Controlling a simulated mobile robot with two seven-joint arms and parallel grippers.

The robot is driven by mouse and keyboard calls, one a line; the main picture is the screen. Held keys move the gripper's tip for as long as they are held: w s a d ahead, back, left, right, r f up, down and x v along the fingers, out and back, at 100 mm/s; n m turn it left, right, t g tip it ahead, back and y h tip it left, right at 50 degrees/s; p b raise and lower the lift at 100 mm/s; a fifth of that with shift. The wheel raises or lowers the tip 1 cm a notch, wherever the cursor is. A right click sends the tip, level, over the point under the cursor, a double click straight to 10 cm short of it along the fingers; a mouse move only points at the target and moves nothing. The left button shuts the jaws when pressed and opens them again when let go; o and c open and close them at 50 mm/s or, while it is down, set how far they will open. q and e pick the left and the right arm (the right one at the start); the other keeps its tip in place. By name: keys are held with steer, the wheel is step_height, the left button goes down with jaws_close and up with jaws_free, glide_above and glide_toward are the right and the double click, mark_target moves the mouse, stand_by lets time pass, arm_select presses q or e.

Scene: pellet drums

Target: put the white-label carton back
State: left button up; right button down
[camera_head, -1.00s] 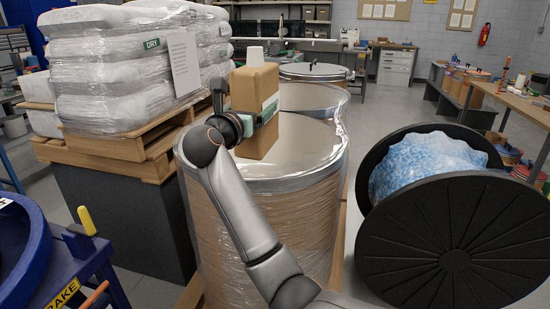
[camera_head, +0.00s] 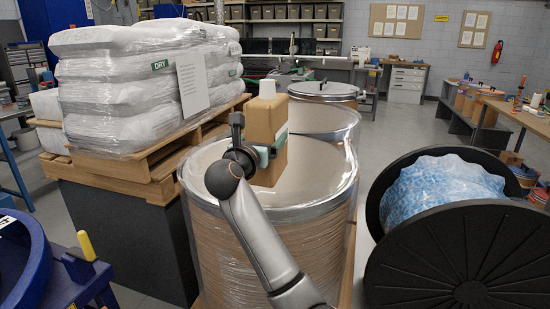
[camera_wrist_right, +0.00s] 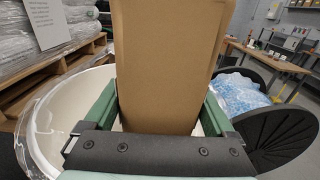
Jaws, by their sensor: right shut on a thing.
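A tall brown carton (camera_head: 265,120) is upright over the mouth of the front drum (camera_head: 300,214). Whether the carton's bottom touches anything inside the drum cannot be told. My left gripper is not in view.
A second open drum (camera_head: 325,120) and a lidded drum (camera_head: 323,91) stand behind. Wrapped white sacks (camera_head: 120,85) on wooden pallets stand left. A black drum (camera_head: 385,200) with blue-white material is at right. A blue cart (camera_head: 75,275) is front left. Floor is clear at right rear.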

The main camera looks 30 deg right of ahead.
steer(key=shift+s+d+f, duration=0.1)
steer(key=shift+d+f, duration=0.85)
steer(key=shift+f, duration=0.15)
steer(key=f, duration=0.3)
steer(key=shift+d+f, duration=0.1)
steer(key=shift+d, duration=0.3)
steer(key=shift+f, duration=0.35)
steer(key=shift+f, duration=0.1)
jaws_free()
